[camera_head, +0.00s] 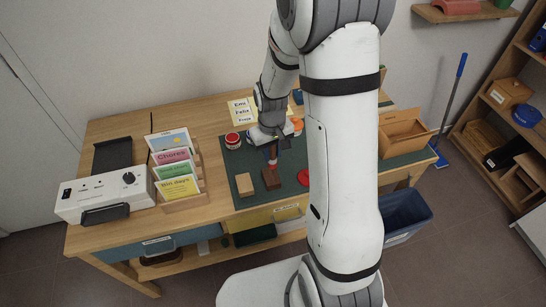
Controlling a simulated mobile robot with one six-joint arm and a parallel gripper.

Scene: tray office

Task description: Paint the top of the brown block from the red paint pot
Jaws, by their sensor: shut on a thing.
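My gripper (272,143) is shut on a brush (272,156), held about upright, and only a small part of the brush shows below the jaws. The brush's lower end is at the top of the brown block (271,180); I cannot tell whether it touches. The block stands on the dark green mat (246,210). A red pot with a pale band (232,141) stands at the mat's back left. A flat red round thing (303,177) lies right of the block, partly hidden by my arm.
A tan block (244,185) stands left of the brown block. A card rack (190,199) and a white device (104,194) fill the left side of the desk (219,206). A wooden box (401,132) stands at the right. An orange thing (297,126) is partly hidden by my arm.

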